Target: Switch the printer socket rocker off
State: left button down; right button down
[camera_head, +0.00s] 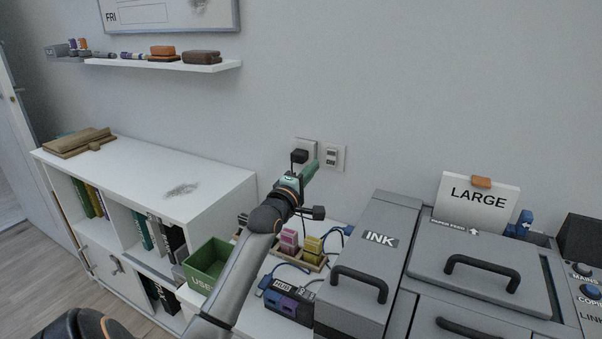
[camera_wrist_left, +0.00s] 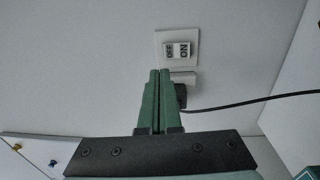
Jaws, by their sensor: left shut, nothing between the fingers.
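The printer socket rocker (camera_head: 333,157) is on a white wall plate, right of a white socket (camera_head: 309,145) holding a black plug (camera_head: 299,156). In the left wrist view the rocker (camera_wrist_left: 177,50) has a greyer OFF half and a brighter ON half; which half is pressed in, I cannot tell. The black plug (camera_wrist_left: 181,92) and its cable show beside the fingers. My left gripper (camera_head: 314,165), with green fingers, is shut and empty, pointing at the wall. In the wrist view its fingertips (camera_wrist_left: 160,72) appear just below the plate; contact is unclear. My right gripper is not in view.
A grey printer (camera_head: 385,225) with black handles and a LARGE sign (camera_head: 478,200) stands at the right. A white bookshelf (camera_head: 150,170) stands left. The wall around the plates is clear.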

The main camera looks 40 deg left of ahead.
pick_arm(q)
jog(key=shift+r+p+v, duration=0.1)
jog(key=shift+r+v, duration=0.1)
jog(key=shift+v, duration=0.6)
jog(key=shift+r+p+v, duration=0.1)
jog(key=shift+r+v, duration=0.1)
jog(key=shift+v, duration=0.6)
jog(key=shift+r+p+v, duration=0.1)
jog(key=shift+r+v, duration=0.05)
jog(key=shift+v, duration=0.65)
